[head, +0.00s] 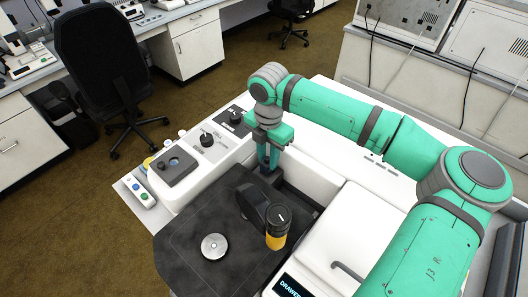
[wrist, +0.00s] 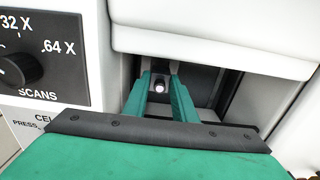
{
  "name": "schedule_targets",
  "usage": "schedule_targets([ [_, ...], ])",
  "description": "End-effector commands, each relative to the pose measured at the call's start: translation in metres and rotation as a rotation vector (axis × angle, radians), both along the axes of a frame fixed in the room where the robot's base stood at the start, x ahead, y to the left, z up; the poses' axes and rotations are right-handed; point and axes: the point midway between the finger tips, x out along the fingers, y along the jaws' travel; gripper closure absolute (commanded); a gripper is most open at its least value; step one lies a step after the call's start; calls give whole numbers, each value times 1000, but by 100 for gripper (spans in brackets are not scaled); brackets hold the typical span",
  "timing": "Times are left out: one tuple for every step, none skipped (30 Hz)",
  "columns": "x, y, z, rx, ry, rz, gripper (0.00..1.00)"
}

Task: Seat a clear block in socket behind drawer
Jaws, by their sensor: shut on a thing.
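My gripper (head: 268,165) points down into a dark recess in the white instrument in the head view. In the wrist view my gripper (wrist: 160,80) reaches into this recess (wrist: 208,85), its two green fingers close together. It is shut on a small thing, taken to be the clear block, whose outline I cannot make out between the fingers. A small bright round spot shows between the fingertips against a dark part; I cannot tell whether it is the socket or light seen through the block. The seating of the block is hidden.
The white housing edge (wrist: 215,35) overhangs the recess. A knob panel (wrist: 40,60) stands close on the left. In the head view a black stage (head: 185,245) with a metal disc (head: 214,246) and a yellow-banded objective (head: 277,228) lie in front. A "DRAWER" display (head: 290,287) is at the bottom.

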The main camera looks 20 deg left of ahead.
Motion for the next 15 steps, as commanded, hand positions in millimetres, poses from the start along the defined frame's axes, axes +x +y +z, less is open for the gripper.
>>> schedule_targets([
  [1,0,1,2,-2,-1,99],
  [0,0,1,2,-2,-1,99],
  [0,1,1,2,-2,1,99],
  [0,3,1,2,-2,3,99],
  [-1,4,1,2,-2,6,99],
  [-1,6,1,3,-1,12,99],
  [-2,8,1,3,-2,17,99],
  [-2,9,1,3,-4,22,99],
  [-2,10,1,1,-5,27,99],
  [-2,10,1,1,-6,29,99],
  [-2,10,1,1,-6,29,99],
  [-2,11,1,0,-5,30,99],
  [-2,11,1,0,-5,30,99],
  [-2,11,1,0,-5,30,99],
  [-2,11,1,0,-5,30,99],
])
